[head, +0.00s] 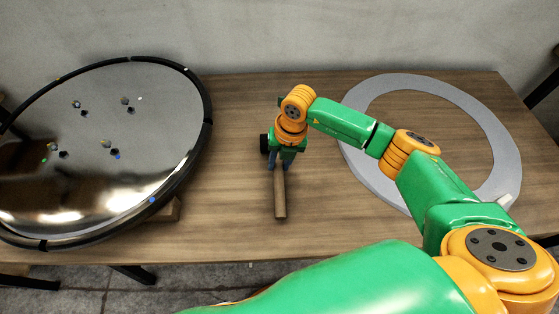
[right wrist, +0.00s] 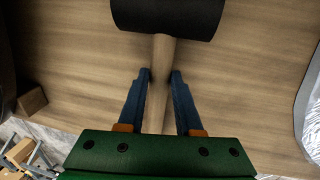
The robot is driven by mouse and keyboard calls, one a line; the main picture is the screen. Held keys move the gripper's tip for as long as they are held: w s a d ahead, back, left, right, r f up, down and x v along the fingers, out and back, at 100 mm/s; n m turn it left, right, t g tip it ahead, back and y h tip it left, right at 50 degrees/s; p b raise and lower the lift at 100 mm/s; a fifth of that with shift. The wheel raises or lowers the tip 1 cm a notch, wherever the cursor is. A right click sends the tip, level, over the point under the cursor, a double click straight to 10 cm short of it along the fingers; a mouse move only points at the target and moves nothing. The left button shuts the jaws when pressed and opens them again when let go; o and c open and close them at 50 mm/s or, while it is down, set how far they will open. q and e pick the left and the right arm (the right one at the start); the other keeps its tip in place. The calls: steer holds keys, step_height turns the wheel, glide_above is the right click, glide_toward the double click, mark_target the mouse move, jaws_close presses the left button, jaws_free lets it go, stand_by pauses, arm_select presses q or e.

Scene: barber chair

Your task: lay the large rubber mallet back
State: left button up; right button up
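The large rubber mallet has a thick black head (right wrist: 168,15) and a pale wooden handle (head: 280,195). In the head view the handle points toward the table's front edge, and the head is mostly hidden behind my right gripper. My right gripper (head: 278,165) points down over the handle close to the head. In the right wrist view its two blue fingers (right wrist: 161,76) lie on either side of the handle and appear to press on it. I cannot tell whether the mallet touches the table. My left gripper is not in view.
The wooden table (head: 235,185) has bare room around the mallet. A big round mirror-like disc with a black rim (head: 207,105) is at the left, with a wooden block (head: 168,210) under its edge. A flat grey ring (head: 490,125) lies at the right, partly behind my right arm.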

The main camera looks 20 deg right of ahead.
steer(key=o, duration=0.5)
steer(key=shift+r, duration=0.1)
steer(key=r, duration=0.4)
steer(key=d+r, duration=0.1)
steer(key=r, duration=0.2)
steer(key=shift+s, duration=0.25)
